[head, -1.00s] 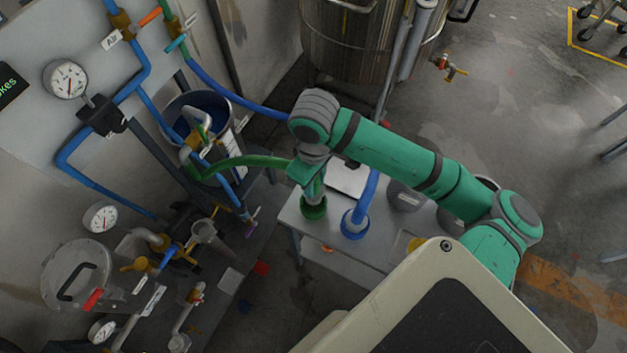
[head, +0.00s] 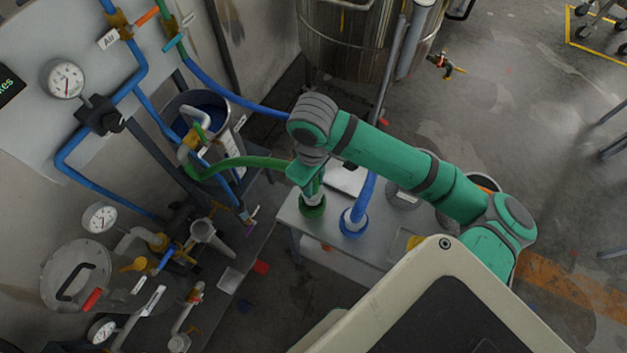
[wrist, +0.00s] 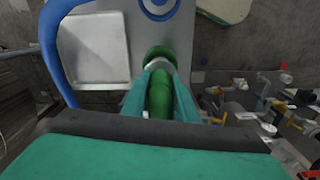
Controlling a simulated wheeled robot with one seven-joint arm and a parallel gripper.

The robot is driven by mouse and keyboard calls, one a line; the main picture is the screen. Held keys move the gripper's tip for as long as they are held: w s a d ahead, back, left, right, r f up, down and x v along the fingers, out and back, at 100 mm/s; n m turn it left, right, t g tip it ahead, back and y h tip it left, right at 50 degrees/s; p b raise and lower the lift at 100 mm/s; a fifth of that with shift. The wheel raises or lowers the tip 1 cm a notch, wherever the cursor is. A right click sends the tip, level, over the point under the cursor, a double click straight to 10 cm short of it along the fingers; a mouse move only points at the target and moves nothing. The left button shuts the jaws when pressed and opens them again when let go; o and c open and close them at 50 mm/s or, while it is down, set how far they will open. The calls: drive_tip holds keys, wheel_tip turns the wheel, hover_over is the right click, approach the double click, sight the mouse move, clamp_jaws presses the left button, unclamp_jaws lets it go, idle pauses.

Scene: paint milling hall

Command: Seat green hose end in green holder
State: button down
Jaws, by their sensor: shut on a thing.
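The green hose (head: 240,162) runs from the wall pipes on the left to my gripper (head: 314,190) above the small grey table. In the wrist view my gripper (wrist: 160,70) is shut on the green hose end (wrist: 160,95), which lies between its fingers. The green holder (head: 312,207) is a round green ring on the table's left part, right below the gripper. It also shows past the fingertips in the wrist view (wrist: 160,52). The hose end's tip meets or overlaps the holder there. I cannot tell how deep it sits.
A blue holder (head: 353,224) with a blue hose (head: 365,196) in it stands just right of the green holder. A square metal tray (wrist: 96,48) lies on the table (head: 295,214). Gauges, pipes and valves crowd the left, and a steel tank (head: 350,45) stands behind.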

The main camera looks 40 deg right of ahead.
drive_tip(key=shift+w+f, duration=0.15)
drive_tip(key=shift+f, duration=0.65)
drive_tip(key=shift+d, duration=0.1)
idle(0.7)
drive_tip(key=c, duration=1.8)
unclamp_jaws()
drive_tip(key=o, duration=0.5)
drive_tip(key=shift+a, duration=0.2)
drive_tip(key=shift+o, duration=0.2)
